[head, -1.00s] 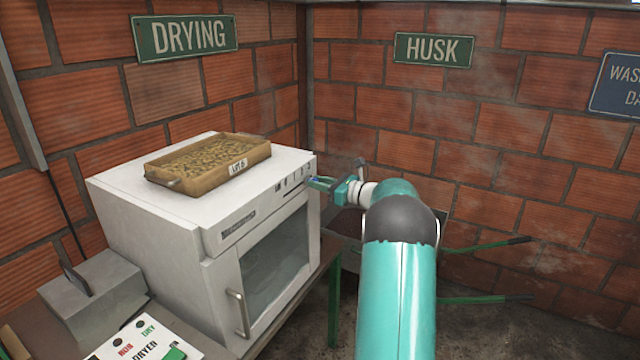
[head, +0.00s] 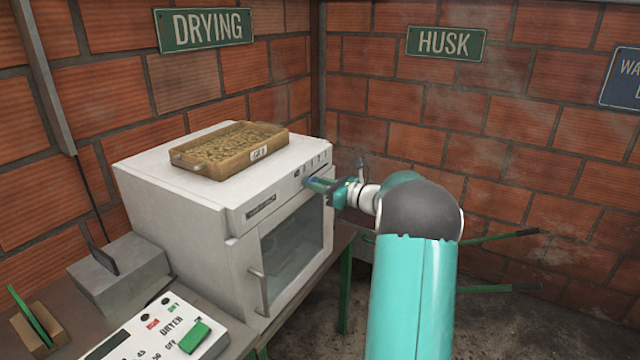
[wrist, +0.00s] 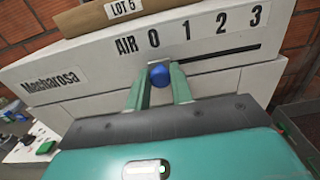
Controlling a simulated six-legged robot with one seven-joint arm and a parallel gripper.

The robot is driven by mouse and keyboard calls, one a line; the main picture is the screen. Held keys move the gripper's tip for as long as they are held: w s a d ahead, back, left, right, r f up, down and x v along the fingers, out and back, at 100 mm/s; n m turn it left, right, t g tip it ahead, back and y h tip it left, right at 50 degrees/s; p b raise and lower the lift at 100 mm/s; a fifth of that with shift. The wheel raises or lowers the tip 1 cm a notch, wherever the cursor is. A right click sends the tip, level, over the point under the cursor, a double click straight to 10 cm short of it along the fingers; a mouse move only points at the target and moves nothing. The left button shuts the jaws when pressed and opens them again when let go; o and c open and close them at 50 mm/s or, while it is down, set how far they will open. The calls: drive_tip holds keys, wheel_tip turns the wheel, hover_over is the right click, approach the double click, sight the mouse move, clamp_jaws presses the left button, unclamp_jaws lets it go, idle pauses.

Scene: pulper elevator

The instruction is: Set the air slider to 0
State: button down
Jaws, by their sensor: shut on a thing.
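The air slider is a blue knob (wrist: 160,75) in a dark slot on the front of the white dryer (head: 180,190). In the wrist view the knob is below the printed 0 of the AIR 0–3 scale (wrist: 208,30), at the left end of the visible slot, which runs right toward 3. My gripper (wrist: 160,78) is shut on the knob, one finger on each side. In the head view my gripper (head: 318,186) reaches the upper right of the dryer's front, and the fingers and knob are too small there to read the setting.
A tray of beans (head: 228,150) marked LOT 5 rests on the dryer's top. The dryer door handle (head: 261,290) is below left. A switch panel (head: 150,335) and a grey box (head: 122,275) stand at front left. Green wheelbarrow handles (head: 500,238) lie behind my arm.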

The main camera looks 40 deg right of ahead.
drive_tip(key=shift+a+f, duration=0.1)
drive_tip(key=shift+a, duration=0.1)
drive_tip(key=c, duration=1.2)
unclamp_jaws()
drive_tip(key=shift+s, duration=0.15)
drive_tip(key=shift+c, duration=0.2)
drive_tip(key=v, duration=1.3)
drive_tip(key=shift+s+d, duration=0.2)
drive_tip(key=shift+d, duration=0.1)
